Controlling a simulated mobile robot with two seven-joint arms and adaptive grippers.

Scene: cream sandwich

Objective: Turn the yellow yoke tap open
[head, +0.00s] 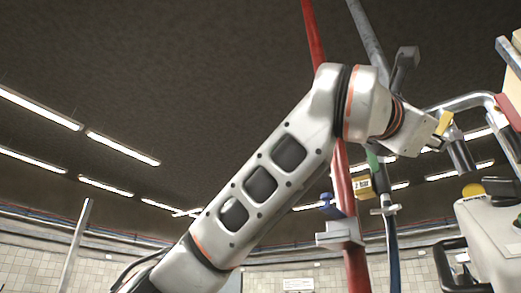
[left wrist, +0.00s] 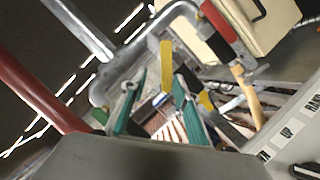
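The yellow tap part (head: 444,122) shows in the head view at the upper right, beside a grey pipe and right at the end of my left gripper (head: 432,140). In the left wrist view an upright yellow bar (left wrist: 167,65) stands just beyond the gap of my left gripper (left wrist: 160,88), whose two teal-padded fingers are apart. A second yellow piece (left wrist: 206,101) shows to the right of the right-hand finger. I cannot tell whether the fingers touch the yellow parts. My right gripper is in neither view.
A red pipe (head: 345,200) rises behind my left arm. A curved grey pipe (head: 465,101) bends above the gripper. A pale machine (head: 490,235) with a yellow cap (head: 473,190) stands at the right. The upper left is clear.

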